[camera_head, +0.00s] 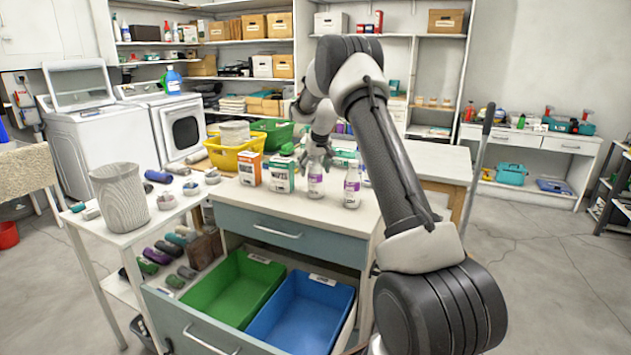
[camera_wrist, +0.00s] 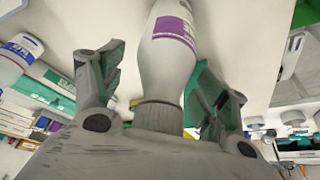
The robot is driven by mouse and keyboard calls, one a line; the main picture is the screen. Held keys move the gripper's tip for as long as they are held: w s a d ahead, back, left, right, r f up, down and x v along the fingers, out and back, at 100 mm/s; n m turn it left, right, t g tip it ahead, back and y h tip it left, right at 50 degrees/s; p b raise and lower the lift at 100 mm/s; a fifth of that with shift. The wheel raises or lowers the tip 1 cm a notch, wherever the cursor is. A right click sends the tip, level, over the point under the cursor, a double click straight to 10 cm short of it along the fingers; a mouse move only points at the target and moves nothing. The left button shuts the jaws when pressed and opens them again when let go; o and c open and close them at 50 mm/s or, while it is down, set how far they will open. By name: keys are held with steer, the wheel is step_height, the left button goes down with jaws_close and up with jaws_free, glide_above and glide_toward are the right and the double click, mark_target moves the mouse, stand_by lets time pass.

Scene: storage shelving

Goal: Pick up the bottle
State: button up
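A white bottle with a purple label (camera_head: 316,182) stands upright on the countertop below my gripper (camera_head: 317,160). In the wrist view, the same bottle (camera_wrist: 172,50) lies between the two fingers of my gripper (camera_wrist: 160,85). The fingers are spread, one on each side of its neck and grey cap (camera_wrist: 158,116), with a visible gap on the left. The gap on the right is narrower, and I cannot tell whether that finger touches. A second, similar bottle (camera_head: 352,188) stands just to the right on the counter.
Orange (camera_head: 250,169) and green-and-white (camera_head: 281,174) cartons stand left of the bottle. A yellow bin (camera_head: 228,156) is farther left. Below the counter, an open drawer holds a green bin (camera_head: 228,290) and a blue bin (camera_head: 309,310). The counter's front strip is clear.

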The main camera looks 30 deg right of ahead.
steer(key=c, duration=0.8)
